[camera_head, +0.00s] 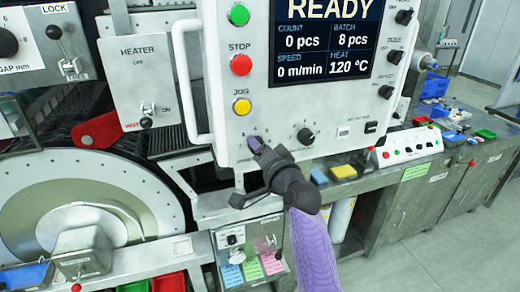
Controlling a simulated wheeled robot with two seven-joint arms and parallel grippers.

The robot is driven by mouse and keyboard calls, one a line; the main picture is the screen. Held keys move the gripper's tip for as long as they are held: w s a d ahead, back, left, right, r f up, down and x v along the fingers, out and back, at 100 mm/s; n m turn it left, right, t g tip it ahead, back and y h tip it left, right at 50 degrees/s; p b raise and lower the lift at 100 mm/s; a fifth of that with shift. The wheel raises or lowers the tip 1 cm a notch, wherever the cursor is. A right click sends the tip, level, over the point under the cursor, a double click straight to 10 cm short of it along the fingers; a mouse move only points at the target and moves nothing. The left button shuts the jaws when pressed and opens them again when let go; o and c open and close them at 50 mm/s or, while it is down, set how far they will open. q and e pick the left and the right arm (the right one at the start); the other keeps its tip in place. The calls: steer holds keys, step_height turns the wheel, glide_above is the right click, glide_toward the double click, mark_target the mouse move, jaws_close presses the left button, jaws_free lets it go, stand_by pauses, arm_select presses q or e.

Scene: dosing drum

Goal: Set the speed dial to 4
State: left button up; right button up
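The white control panel (225,110) fills the upper middle, with a lit screen (325,40) reading READY and SPEED 0 m/min. A small dial (254,142) with numbers around it sits at the panel's lower left; its label, partly covered, seems to read SPEED. My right gripper (261,148), dark grey on a purple-sleeved arm, reaches up from below with its fingertips at this dial. The gripper hides much of the dial, so its setting and the finger gap are unclear. Another black dial (305,136) stands to the right, clear of the gripper. My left gripper is not in view.
Green, red and yellow buttons (242,65) stand above the dial. A white handle bar (190,80) runs along the panel's left edge. A large drum (80,205) is at lower left. A bench (410,190) with a button box (407,146) stands at right.

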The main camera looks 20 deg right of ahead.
jaws_close()
steer(key=n+p, duration=0.2)
steer(key=n, duration=0.2)
steer(key=n+p, duration=0.3)
steer(key=n, duration=0.1)
steer(key=shift+r+g+h, duration=0.15)
steer(key=shift+g+h, duration=0.15)
steer(key=shift+g, duration=0.1)
steer(key=shift+n, duration=0.3)
steer(key=o, duration=0.8)
jaws_free()
